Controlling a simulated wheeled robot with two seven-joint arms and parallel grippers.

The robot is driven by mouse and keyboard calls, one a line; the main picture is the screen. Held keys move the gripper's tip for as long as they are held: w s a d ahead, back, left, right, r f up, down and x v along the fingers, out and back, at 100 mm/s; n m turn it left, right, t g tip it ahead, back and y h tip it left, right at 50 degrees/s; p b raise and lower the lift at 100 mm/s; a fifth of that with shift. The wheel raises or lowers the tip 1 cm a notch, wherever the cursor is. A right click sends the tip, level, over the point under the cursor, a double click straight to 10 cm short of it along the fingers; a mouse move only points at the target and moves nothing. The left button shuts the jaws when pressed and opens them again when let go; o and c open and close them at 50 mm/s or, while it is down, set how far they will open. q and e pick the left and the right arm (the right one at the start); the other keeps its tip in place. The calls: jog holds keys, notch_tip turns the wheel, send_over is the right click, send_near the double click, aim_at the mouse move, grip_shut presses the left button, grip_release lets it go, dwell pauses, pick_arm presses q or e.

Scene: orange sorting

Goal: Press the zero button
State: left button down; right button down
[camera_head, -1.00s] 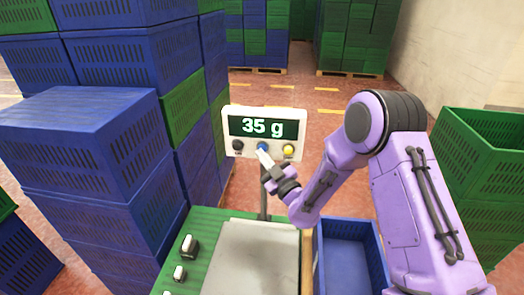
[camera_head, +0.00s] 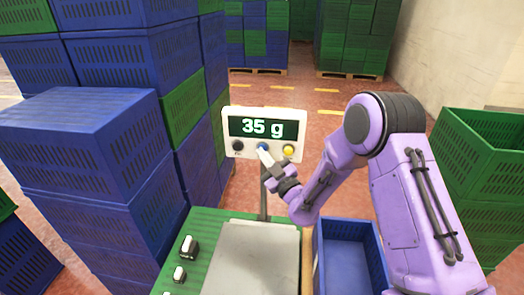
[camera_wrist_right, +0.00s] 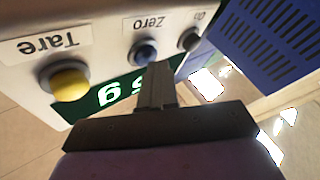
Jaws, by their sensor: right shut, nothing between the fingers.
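The scale's white display panel (camera_head: 230,150) stands on a post and reads "35 g". The blue zero button (camera_head: 262,146) is in the middle of its lower row, and in the right wrist view the zero button (camera_wrist_right: 144,51) shows under an upside-down "Zero" label. My right gripper (camera_head: 263,153) is shut and empty, its tips at the zero button. In the right wrist view the gripper's fingertips (camera_wrist_right: 159,68) overlap the button's lower edge; I cannot tell whether they touch it. My left gripper is not in view.
A yellow Tare button (camera_head: 288,151) and a dark On button (camera_head: 238,146) flank the zero button. The scale's bare plate (camera_head: 250,265) lies below. An empty blue crate (camera_head: 350,232) stands right of it. Stacked blue crates (camera_head: 75,150) fill the left.

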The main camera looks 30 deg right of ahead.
jog(key=shift+w, duration=0.1)
dwell(0.5)
jog(key=shift+s+a+b, duration=0.4)
jog(key=shift+s+a, duration=0.15)
jog(key=shift+s, duration=0.25)
jog(key=s+a+b, duration=0.1)
jog(key=s, duration=0.1)
jog(key=s+a+b, duration=0.1)
jog(key=s+a, duration=0.1)
dwell(0.8)
